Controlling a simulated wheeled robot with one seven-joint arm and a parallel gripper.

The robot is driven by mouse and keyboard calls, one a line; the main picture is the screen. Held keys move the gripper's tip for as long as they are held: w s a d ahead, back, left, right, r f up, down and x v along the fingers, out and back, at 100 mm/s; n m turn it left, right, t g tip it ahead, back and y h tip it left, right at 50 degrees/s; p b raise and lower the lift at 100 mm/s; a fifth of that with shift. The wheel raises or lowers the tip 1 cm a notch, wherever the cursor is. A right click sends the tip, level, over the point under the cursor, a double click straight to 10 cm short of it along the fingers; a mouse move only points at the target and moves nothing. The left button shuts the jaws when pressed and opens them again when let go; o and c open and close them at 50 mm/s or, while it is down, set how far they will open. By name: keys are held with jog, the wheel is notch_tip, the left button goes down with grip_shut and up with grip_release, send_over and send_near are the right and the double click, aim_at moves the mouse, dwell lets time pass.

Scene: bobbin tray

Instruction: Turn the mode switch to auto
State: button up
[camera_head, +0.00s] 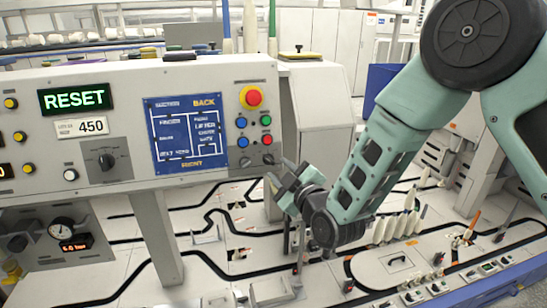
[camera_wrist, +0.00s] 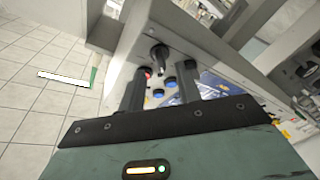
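Two small black selector knobs sit at the lower right of the control panel, a left one (camera_head: 244,162) and a right one (camera_head: 268,159). I cannot read any labels by them. A larger black rotary knob (camera_head: 106,161) sits on a grey plate further left. My gripper (camera_head: 281,176) is just below and right of the two small knobs. In the wrist view my gripper (camera_wrist: 160,88) is open, its two dark fingers apart. A black knob (camera_wrist: 158,53) shows beyond the fingertips, roughly between them. No contact with it is visible.
The panel also carries a red emergency button (camera_head: 253,97), a green button (camera_head: 265,120), blue buttons (camera_head: 240,122) and a RESET display (camera_head: 75,99). A panel post (camera_head: 157,235) stands below. The table with black tracks and white bobbins (camera_head: 400,228) lies under my arm.

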aim_at(272, 163)
jog(key=shift+p+x, duration=0.55)
jog(key=shift+x, duration=1.6)
grip_shut()
